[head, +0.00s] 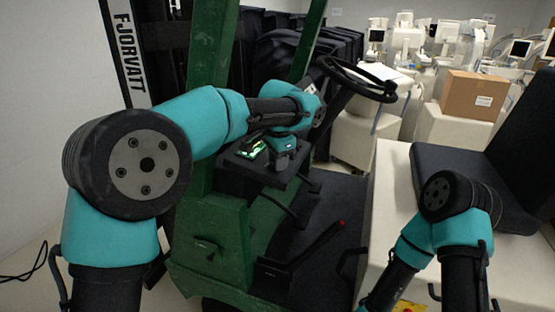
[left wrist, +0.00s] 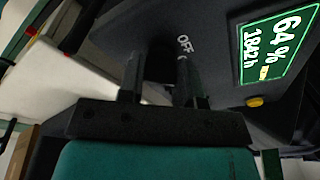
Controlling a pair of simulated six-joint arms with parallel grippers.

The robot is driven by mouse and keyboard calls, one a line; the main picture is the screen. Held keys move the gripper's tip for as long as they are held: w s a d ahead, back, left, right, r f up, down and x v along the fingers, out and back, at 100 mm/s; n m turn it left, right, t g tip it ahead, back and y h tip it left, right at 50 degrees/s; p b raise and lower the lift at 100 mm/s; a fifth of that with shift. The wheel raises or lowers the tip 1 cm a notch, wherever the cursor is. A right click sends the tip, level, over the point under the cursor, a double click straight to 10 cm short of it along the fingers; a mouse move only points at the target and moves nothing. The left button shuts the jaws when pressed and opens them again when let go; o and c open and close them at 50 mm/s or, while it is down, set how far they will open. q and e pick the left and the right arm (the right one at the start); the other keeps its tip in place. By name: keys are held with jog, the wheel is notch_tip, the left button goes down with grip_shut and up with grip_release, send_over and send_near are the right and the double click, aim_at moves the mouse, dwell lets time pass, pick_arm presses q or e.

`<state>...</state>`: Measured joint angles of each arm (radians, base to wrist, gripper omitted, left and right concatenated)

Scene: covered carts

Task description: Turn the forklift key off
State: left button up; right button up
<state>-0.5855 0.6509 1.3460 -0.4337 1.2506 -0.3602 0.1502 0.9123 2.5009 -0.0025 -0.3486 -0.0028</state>
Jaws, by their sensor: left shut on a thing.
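My left gripper (left wrist: 161,85) is at the forklift's black console (head: 262,170). Its two fingers stand a little apart around a dark thing just below and left of the white word OFF (left wrist: 183,45). I take this to be the key, and the gripper is shut on it. The key is dark against the black panel, so its angle cannot be told. In the head view the left gripper (head: 287,157) is small and hides the key. My right gripper is out of view; only its arm shows at lower right.
A lit green display (left wrist: 272,47) reads 64% and 1842 h, with a yellow button (left wrist: 255,101) below it. The steering wheel (head: 357,80) rises behind the console. A green post (head: 212,90) stands close to my left arm. The black seat (head: 490,160) is at right.

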pick_arm(q)
jog(key=n, duration=0.4)
jog(key=shift+n+y, duration=0.3)
jog(key=shift+n+t, duration=0.4)
jog(key=shift+n, duration=1.2)
jog(key=shift+y, duration=0.3)
jog(key=o, duration=0.9)
jog(key=shift+r, duration=0.1)
jog(key=v, duration=1.7)
jog(key=shift+s+r, duration=0.1)
